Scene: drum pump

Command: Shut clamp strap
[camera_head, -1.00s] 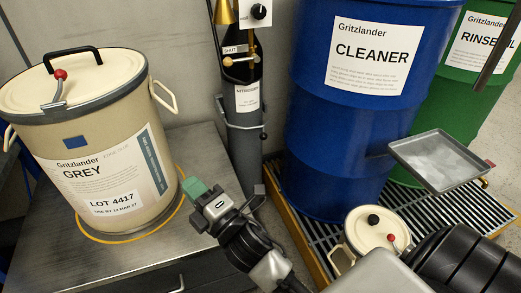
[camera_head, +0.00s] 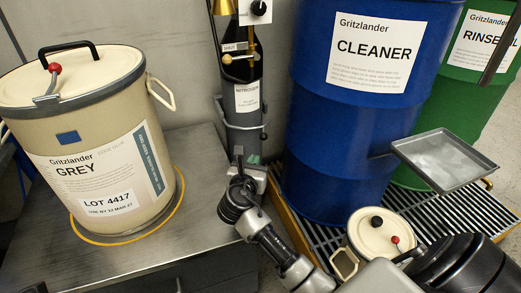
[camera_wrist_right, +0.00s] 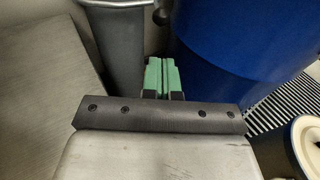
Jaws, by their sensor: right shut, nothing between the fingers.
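A pale metal strap (camera_head: 241,127) runs round the front of the dark nitrogen cylinder (camera_head: 244,78). A small dark knob (camera_head: 264,136) sits at its right side; I cannot tell whether the strap is latched. My right gripper (camera_head: 253,159), with green fingertips, is just below the strap, in front of the cylinder's lower part. In the right wrist view its green fingers (camera_wrist_right: 161,75) are together and empty. The cylinder (camera_wrist_right: 115,35) is ahead of them to the left, and a dark knob (camera_wrist_right: 160,15) shows above, apart from the fingers. My left gripper is not in view.
The cream GREY pail (camera_head: 95,150) stands on a metal bench (camera_head: 200,150) at left. The blue CLEANER drum (camera_head: 345,150) stands close right of the cylinder, with a green drum (camera_head: 460,85) beyond. A grey tray (camera_head: 445,160) and small cream pail (camera_head: 375,235) are at right.

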